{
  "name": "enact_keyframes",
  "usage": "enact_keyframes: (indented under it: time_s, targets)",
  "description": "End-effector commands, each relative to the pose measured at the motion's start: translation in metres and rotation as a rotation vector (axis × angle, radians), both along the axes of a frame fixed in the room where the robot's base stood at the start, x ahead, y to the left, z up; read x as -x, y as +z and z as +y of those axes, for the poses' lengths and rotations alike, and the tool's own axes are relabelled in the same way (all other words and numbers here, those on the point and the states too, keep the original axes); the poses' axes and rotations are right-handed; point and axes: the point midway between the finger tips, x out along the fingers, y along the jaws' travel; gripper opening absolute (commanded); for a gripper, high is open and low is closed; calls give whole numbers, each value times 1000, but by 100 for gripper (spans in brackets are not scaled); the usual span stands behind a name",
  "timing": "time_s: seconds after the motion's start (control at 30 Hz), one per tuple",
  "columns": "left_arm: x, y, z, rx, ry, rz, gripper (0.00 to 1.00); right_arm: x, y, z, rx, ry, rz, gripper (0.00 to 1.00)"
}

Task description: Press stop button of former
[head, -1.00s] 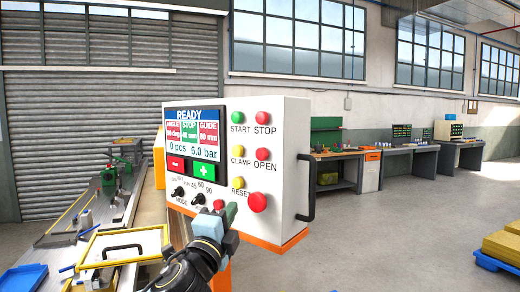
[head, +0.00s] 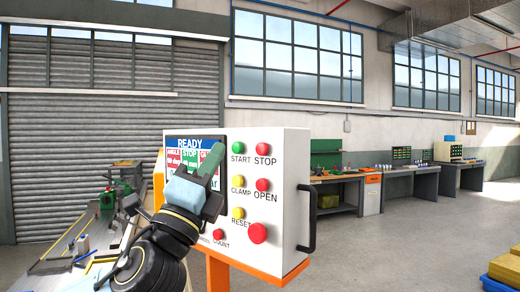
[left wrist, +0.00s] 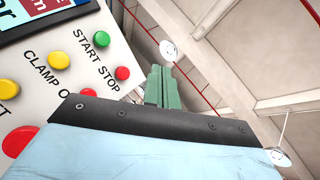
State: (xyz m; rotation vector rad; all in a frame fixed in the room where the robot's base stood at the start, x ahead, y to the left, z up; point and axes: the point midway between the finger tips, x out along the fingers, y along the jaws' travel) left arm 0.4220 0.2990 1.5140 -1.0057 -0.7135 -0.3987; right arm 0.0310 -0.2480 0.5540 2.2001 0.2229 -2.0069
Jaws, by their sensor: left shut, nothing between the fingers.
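The former's control panel (head: 285,190) is a white box with a screen and two columns of buttons. The red stop button (head: 263,148) is at its top right, labelled STOP. The green start button (head: 238,147) is just left of it. In the left wrist view the stop button (left wrist: 122,73) shows left of the fingers. My left gripper (head: 213,157) has green fingers, shut and empty. In the head view it overlaps the screen, left of the start button and apart from the stop button. Its fingers also show in the left wrist view (left wrist: 163,86). My right gripper is out of view.
Yellow, open and reset buttons and a large red button (head: 257,233) sit below the stop button. A black handle (head: 307,220) sticks out at the panel's right side. Workbenches (head: 408,182) stand far behind.

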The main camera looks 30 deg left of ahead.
Motion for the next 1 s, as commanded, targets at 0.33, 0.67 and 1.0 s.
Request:
enact_keyframes:
  time_s: [0.33, 0.67, 1.0]
  targets:
    - [-44, 1, -8, 3, -1, -1, 0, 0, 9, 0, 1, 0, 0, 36]
    - [-77, 0, -15, 1, -1, 0, 0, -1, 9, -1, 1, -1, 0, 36]
    - [-82, 0, -16, 0, -1, 1, 0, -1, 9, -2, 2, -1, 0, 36]
